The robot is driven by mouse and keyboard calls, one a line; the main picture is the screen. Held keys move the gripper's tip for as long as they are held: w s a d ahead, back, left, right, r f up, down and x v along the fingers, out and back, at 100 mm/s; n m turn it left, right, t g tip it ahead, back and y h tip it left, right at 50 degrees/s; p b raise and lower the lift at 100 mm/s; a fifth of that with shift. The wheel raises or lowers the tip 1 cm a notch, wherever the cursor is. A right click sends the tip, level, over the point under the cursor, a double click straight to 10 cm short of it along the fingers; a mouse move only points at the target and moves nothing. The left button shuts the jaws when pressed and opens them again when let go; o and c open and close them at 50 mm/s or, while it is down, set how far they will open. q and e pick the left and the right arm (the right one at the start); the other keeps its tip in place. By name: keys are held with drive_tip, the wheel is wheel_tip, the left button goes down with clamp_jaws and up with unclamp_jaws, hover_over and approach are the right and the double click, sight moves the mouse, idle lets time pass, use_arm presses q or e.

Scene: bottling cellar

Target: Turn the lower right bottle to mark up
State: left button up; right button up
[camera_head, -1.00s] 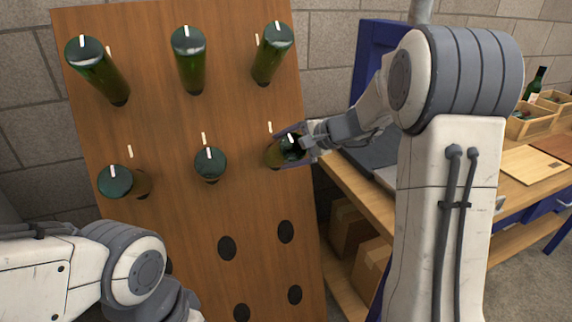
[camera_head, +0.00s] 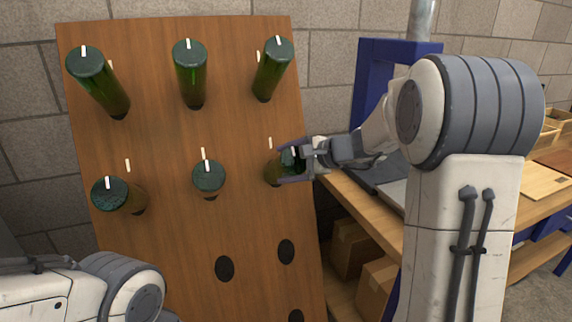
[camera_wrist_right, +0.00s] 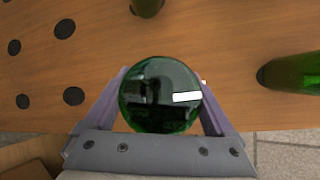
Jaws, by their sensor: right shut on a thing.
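The lower right bottle (camera_head: 273,172) sticks out of the wooden board, neck end in its hole. In the right wrist view its round green base (camera_wrist_right: 150,112) faces me. The white mark (camera_wrist_right: 187,97) lies right of its centre, towards the side where the upper right bottle (camera_wrist_right: 292,73) shows, so it points about up the board. My right gripper (camera_head: 296,163) is shut on this bottle, one finger on each side. In the head view the gripper hides part of the bottle. My left gripper is out of view; only my left arm shows at the lower left.
The wooden board (camera_head: 150,60) holds other bottles: the lower middle (camera_head: 209,178), the lower left (camera_head: 110,194) and an upper row. White ticks are painted above the holes. Empty holes (camera_head: 224,268) lie below. A workbench (camera_head: 372,212) with cartons underneath stands right of the board.

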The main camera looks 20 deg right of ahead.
drive_tip(key=o, duration=1.1)
drive_tip(key=shift+c, duration=0.2)
drive_tip(key=p+v, duration=0.1)
drive_tip(key=v, duration=0.9)
drive_tip(key=shift+s+d, duration=0.15)
drive_tip(key=shift+s, duration=0.05)
